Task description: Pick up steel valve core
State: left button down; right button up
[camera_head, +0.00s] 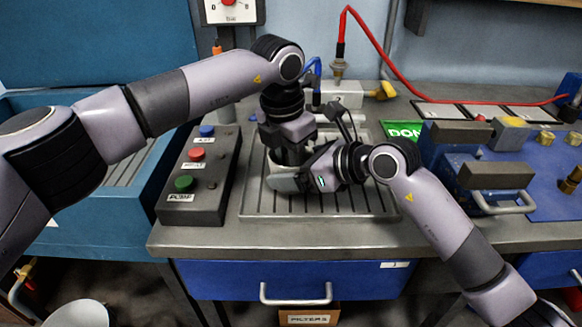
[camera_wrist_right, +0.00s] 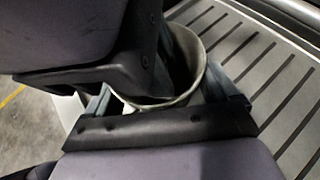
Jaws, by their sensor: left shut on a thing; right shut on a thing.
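A pale grey cup-like container (camera_wrist_right: 192,45) sits between the two fingers of my right gripper (camera_wrist_right: 160,100) in the right wrist view. My right gripper is shut on its sides. In the head view the container (camera_head: 284,182) shows only partly, over the slotted tray (camera_head: 340,203). My left gripper (camera_head: 287,155) points down from above into the container's mouth. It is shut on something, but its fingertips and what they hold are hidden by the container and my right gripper. I cannot make out a steel valve core in either view.
A button box (camera_head: 200,178) stands left of the tray. A blue vise-like fixture (camera_head: 455,160) with grey blocks stands to the right, beside a green DONE sign (camera_head: 403,131). A red hose (camera_head: 400,78) arcs behind. The tray's front and right parts are clear.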

pick_arm(q)
notch_tip(320, 180, up, 18)
dwell(0.5)
